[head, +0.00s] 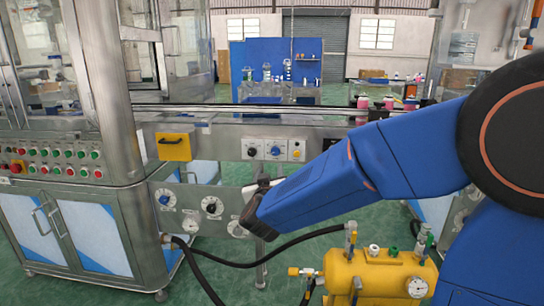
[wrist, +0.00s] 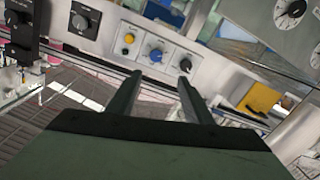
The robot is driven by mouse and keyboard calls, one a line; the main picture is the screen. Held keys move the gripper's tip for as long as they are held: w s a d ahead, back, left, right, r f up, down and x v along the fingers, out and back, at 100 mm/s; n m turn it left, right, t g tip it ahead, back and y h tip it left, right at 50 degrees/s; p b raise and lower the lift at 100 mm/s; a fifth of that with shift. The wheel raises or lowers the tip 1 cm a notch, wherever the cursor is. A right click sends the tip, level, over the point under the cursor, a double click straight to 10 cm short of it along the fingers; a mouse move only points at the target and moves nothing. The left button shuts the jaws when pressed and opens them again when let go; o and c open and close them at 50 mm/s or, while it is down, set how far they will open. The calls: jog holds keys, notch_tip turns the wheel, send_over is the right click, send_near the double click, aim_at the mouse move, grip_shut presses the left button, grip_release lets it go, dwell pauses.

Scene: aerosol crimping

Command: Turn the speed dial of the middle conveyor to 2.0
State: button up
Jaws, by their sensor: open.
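Low on the conveyor front, a round dial with a black knob (head: 211,206) and one with a blue knob (head: 165,198) show in the head view. Above them is a plate row with a black knob (head: 252,151), a blue knob (head: 275,151) and a yellow knob (head: 296,153). The wrist view shows this row tilted, with its blue knob (wrist: 155,54) beyond my fingers. A round dial (wrist: 290,12) is at upper right there. My gripper (wrist: 161,83) is open and empty, apart from the knobs. Scales and labels are too small to read.
A yellow box (head: 174,147) projects left of the knob row. Two gauge-like discs, one at lower left (head: 190,225), sit near the low dials. A yellow tank (head: 375,276) and black hoses (head: 300,240) are below my arm. My arm hides the right part of the conveyor front.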

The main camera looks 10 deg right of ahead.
jog(key=h, duration=0.1)
send_near(275, 151)
jog(key=x, duration=0.8)
jog(key=shift+f, duration=0.1)
jog(key=shift+c, duration=0.7)
jog(key=c, duration=0.9)
